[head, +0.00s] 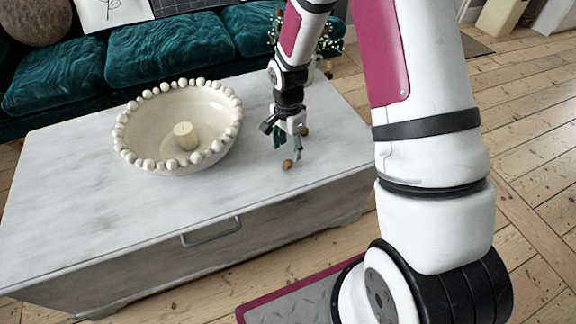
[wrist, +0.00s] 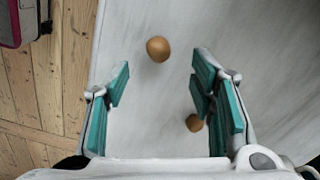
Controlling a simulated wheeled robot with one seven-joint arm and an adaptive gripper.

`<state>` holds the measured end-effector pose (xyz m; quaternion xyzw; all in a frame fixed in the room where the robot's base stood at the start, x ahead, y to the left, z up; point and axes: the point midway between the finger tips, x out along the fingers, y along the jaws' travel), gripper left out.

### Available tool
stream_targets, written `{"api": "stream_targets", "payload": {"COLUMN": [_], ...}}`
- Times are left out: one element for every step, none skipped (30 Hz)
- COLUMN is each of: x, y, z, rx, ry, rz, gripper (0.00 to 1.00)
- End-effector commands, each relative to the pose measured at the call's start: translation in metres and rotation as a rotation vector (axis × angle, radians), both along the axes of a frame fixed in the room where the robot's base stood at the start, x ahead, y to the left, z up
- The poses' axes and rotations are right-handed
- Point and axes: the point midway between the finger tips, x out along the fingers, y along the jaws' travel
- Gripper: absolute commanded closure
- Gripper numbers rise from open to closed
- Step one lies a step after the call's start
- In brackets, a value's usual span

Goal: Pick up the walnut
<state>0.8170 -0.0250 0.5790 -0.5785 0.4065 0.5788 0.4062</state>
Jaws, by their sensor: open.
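Two small round brown things that look like walnuts lie on the whitewashed table. One walnut (head: 287,164) is just below my gripper's fingertips in the head view. In the wrist view this walnut (wrist: 158,49) shows ahead of the gap between the fingers. The other brown nut (head: 304,131) lies beside my gripper in the head view. In the wrist view this second nut (wrist: 194,123) is by the right finger, which partly hides it. My gripper (head: 285,148) points down over the table, its teal-padded fingers (wrist: 160,80) apart with nothing held.
A large cream bowl with a beaded rim (head: 120,140) stands left of my gripper, holding a candle (head: 186,135). A flower arrangement (head: 327,42) stands at the table's back right. A teal sofa (head: 170,47) is behind. The table's front left (head: 80,215) is clear.

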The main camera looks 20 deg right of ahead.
Motion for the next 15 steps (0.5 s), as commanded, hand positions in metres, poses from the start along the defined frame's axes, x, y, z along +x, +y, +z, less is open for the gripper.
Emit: {"api": "stream_targets", "payload": {"x": [0.000,0.000,0.000,0.000,0.000,0.000,0.000,-0.001,-0.001,-0.001,-0.001,-0.001,-0.002,-0.002,-0.002], "y": [0.000,0.000,0.000,0.000,0.000,0.000,0.000,-0.001,-0.001,-0.001,-0.002,-0.002,-0.003,-0.003,-0.003], "z": [-0.005,-0.006,-0.008,-0.008,-0.010,-0.012,-0.014,-0.016,-0.021,-0.025,-0.029,-0.036,-0.041,-0.045,-0.051], "rx": [0.000,0.000,0.000,0.000,0.000,0.000,0.001,0.001,0.001,0.001,0.001,0.001,0.001,0.000,0.000], "ry": [0.000,0.000,0.000,0.000,0.000,0.000,0.001,0.001,0.001,0.001,0.001,0.001,0.001,0.002,0.002], "rz": [0.001,0.001,0.001,0.001,0.001,0.001,0.001,0.000,0.000,0.000,0.000,0.000,0.000,0.000,0.001], "gripper": [0.50,0.50,0.50,0.50,0.50,0.50,0.50,0.50,0.50,0.50,0.50,0.50,0.50,0.50,0.50]}}
